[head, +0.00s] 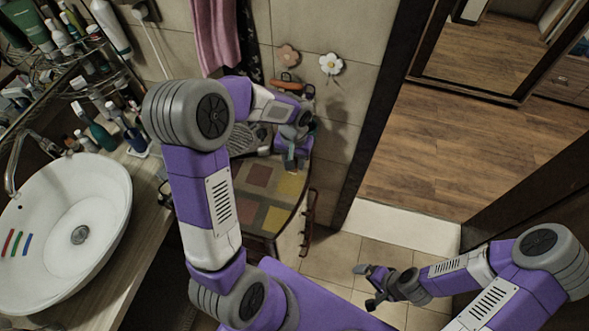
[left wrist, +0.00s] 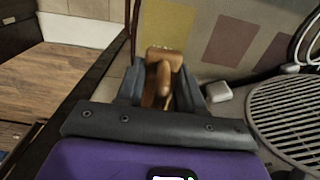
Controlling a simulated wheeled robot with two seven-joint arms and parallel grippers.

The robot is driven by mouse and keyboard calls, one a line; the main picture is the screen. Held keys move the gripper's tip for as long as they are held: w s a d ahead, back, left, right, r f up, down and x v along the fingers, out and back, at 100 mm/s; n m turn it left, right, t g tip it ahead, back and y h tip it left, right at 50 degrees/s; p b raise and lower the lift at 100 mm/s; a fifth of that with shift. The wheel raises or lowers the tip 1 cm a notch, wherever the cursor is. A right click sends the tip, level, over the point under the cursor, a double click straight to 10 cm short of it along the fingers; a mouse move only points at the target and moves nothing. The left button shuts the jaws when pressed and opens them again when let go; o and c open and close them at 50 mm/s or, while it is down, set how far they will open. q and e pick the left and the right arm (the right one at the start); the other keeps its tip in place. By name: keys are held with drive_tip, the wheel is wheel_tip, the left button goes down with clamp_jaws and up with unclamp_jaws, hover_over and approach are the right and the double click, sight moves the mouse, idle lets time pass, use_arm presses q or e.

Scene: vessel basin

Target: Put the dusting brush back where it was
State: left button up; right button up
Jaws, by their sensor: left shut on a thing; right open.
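The dusting brush (left wrist: 163,72) shows in the left wrist view as a tan, wooden-looking piece with a rounded handle. My left gripper (left wrist: 160,84) is shut on it, with one dark finger on either side. In the head view my left gripper (head: 293,152) is over the far right part of the cabinet top, and I cannot make out the brush there. I cannot tell whether the brush touches the surface. My right gripper (head: 369,287) is open and empty, low over the tiled floor at the lower right.
A mat with coloured squares (head: 262,188) covers the cabinet top. A pink flower hook (head: 288,55) and a white one (head: 331,63) are on the wall. A round grille (left wrist: 290,112) and a small white block (left wrist: 218,92) are near the left gripper. A white basin (head: 62,215) stands left.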

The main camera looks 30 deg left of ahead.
use_arm(q)
wheel_tip(320, 180, down, 2)
drive_tip(key=shift+w, duration=0.1)
wheel_tip(320, 180, down, 3)
drive_tip(key=shift+f, duration=0.35)
drive_tip(key=shift+f+b, duration=0.15)
drive_tip(key=shift+b, duration=0.15)
drive_tip(key=o, duration=1.1)
